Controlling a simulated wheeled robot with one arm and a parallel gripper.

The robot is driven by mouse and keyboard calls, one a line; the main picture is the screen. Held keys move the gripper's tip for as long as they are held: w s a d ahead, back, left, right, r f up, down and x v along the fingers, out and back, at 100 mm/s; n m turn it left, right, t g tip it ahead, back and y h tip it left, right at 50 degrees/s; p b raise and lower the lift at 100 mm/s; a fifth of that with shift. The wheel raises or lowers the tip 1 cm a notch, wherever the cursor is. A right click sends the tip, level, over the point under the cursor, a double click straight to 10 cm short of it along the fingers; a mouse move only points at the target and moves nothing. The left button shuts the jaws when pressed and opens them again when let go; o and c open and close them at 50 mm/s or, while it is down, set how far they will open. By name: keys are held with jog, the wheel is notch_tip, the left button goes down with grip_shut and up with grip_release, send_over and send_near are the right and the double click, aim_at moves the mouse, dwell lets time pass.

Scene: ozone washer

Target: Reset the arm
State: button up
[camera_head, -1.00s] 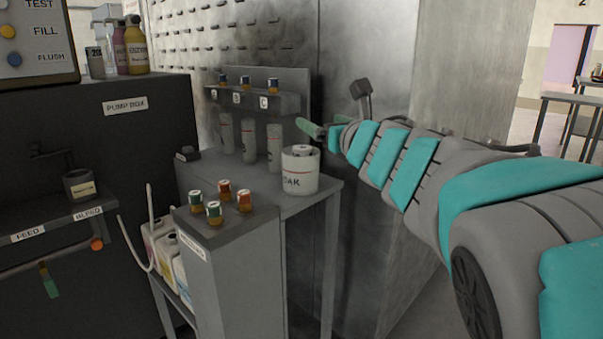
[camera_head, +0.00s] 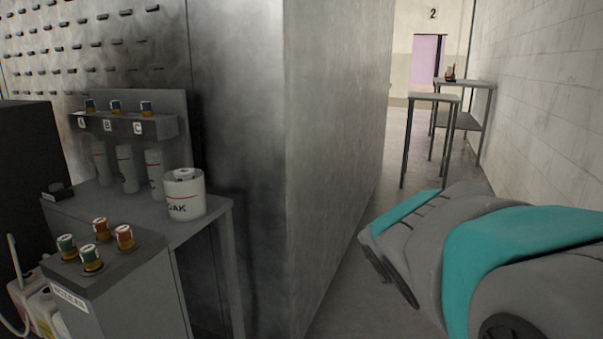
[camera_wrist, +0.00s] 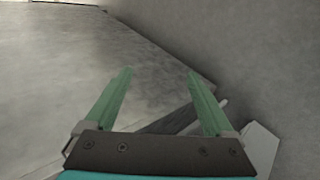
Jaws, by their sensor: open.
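My gripper (camera_wrist: 160,85) shows in the wrist view with its two green fingers spread apart and nothing between them. Behind the fingers are bare grey surfaces. In the head view my arm, grey with teal covers, lies folded at the lower right, and the gripper itself is out of sight there.
A grey metal wall (camera_head: 325,130) stands near the middle. An open passage (camera_head: 405,175) leads back to small tables (camera_head: 436,97).

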jog(key=s+d+f+m+g, duration=0.35)
jog(key=s+f+m, duration=0.3)
jog(key=s, duration=0.35)
jog(key=s+a+f+m+g+y, duration=0.1)
jog(key=s+a+f+m+g, duration=0.1)
jog(key=s, duration=0.8)
jog(key=s+a+f+m+g+y, duration=0.1)
jog(key=s+f+m+g, duration=0.4)
jog(key=s, duration=0.6)
jog(key=shift+s+a+f+m+g+y+p, duration=0.25)
jog(key=shift+a+f+m+g+y+p, duration=0.1)
jog(key=shift+a+m, duration=0.6)
jog(key=shift+d, duration=0.1)
